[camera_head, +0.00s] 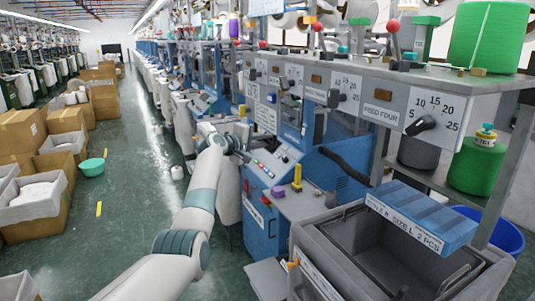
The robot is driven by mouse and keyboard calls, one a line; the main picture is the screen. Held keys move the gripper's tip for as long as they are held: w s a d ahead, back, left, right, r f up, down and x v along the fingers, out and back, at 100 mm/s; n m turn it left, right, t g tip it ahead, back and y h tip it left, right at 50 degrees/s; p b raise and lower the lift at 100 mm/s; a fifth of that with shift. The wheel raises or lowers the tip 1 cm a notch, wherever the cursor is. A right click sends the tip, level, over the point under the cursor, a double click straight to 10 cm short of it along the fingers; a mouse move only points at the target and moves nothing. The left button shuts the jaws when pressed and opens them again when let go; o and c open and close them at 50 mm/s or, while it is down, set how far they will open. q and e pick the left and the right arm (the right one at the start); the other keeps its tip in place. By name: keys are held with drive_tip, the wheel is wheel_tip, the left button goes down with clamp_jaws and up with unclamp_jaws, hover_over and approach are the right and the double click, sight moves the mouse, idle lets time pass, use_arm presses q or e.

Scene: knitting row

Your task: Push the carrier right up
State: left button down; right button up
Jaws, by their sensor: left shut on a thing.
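My left arm reaches up from the bottom, and my left gripper (240,147) is at the left edge of the blue knitting machine (262,212), beside its sloping button panel (272,163). The gripper is small, dark and partly hidden by my own wrist. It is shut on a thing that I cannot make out. I cannot tell which part is the carrier, or whether it is the thing held. My right gripper is not in view.
A grey rail with dials and a FEED FOUR label (381,112) runs above. A grey crate (325,262) and a blue labelled box (425,213) stand at the lower right. A small shelf holds a yellow piece (297,178). The aisle floor (135,215) is mostly clear.

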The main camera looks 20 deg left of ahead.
use_arm(q)
wheel_tip(320, 180, up, 3)
drive_tip(key=shift+r+p, duration=0.2)
drive_tip(key=shift+p, duration=0.25)
drive_tip(key=shift+r, duration=0.15)
drive_tip(key=shift+r, duration=0.1)
drive_tip(key=c, duration=1.8)
unclamp_jaws()
drive_tip(key=shift+o, duration=0.2)
drive_tip(key=shift+f, duration=0.25)
